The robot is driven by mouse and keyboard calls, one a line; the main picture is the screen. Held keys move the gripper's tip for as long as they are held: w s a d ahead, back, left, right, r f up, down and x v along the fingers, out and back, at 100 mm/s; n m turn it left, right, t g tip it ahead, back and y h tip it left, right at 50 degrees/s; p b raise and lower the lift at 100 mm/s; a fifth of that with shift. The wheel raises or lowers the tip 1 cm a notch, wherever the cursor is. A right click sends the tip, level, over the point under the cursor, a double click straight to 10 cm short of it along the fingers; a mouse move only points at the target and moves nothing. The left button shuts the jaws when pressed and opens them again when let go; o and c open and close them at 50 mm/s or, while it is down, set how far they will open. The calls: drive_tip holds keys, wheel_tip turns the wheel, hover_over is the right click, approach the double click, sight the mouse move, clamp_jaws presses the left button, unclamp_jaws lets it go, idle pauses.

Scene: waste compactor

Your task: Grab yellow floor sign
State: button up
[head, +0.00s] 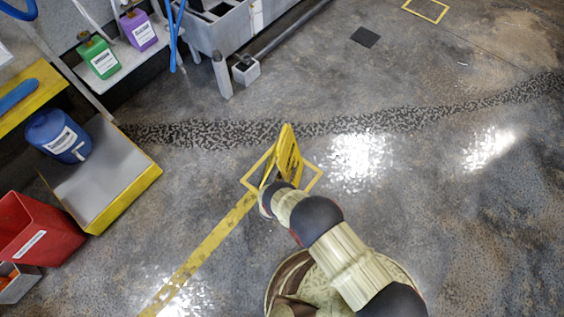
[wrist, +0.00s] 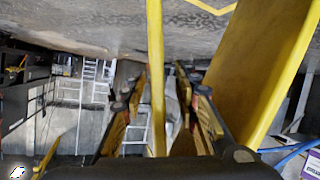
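The yellow floor sign (head: 289,152) stands upright on the floor in the head view, inside a yellow square outline. My arm reaches it from below in the picture, and the sign and wrist hide most of the gripper there. In the wrist view, my gripper (wrist: 162,82) has its two fingers apart. A narrow yellow edge of the sign (wrist: 156,55) runs between the fingers, with gaps visible on both sides. A broad yellow panel of the sign fills the right side of that view, outside the right finger.
A yellow-edged platform (head: 125,200) with a blue container (head: 57,135) stands left, near a red bin (head: 38,232). Green (head: 99,57) and purple (head: 138,29) jugs sit on a shelf. A grey post (head: 222,75) stands behind the sign. Floor to the right is clear.

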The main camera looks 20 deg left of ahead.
drive_tip(key=b+x, duration=0.1)
drive_tip(key=x, duration=0.2)
drive_tip(key=shift+s+d+f, duration=0.15)
drive_tip(key=shift+w, duration=0.4)
drive_tip(key=shift+c, duration=1.4)
clamp_jaws()
